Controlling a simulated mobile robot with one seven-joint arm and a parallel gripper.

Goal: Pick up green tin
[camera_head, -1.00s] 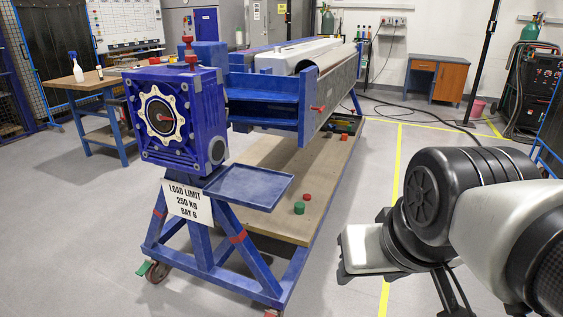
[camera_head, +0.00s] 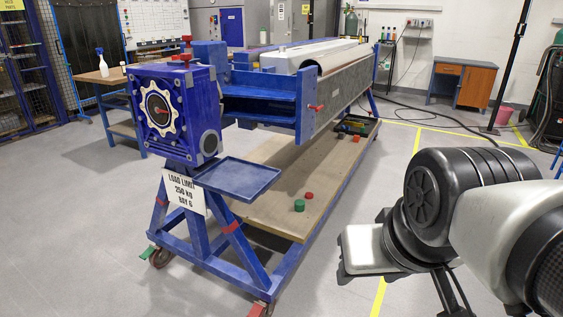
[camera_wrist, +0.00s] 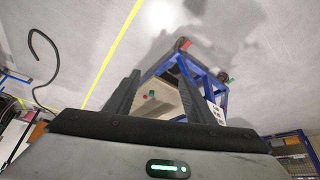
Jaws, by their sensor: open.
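The green tin (camera_head: 299,206) is a short cylinder standing on the wooden lower shelf (camera_head: 268,212) of the blue jig frame, near its front right edge. It also shows small in the wrist view (camera_wrist: 152,93), between my fingers but well beyond them. A red tin or cap (camera_head: 309,196) lies close behind it. My gripper (camera_wrist: 163,76) is open and empty, its two dark fingers apart. In the head view my arm is at the right, clear of the jig, and the fingers cannot be made out.
A blue tray (camera_head: 238,178) juts out above the shelf, left of the tin. The jig's blue legs and a red-marked caster (camera_head: 258,309) stand in front. A long beam (camera_head: 335,85) overhangs the shelf's back. Floor right of the jig is open, with a yellow line (camera_head: 378,296).

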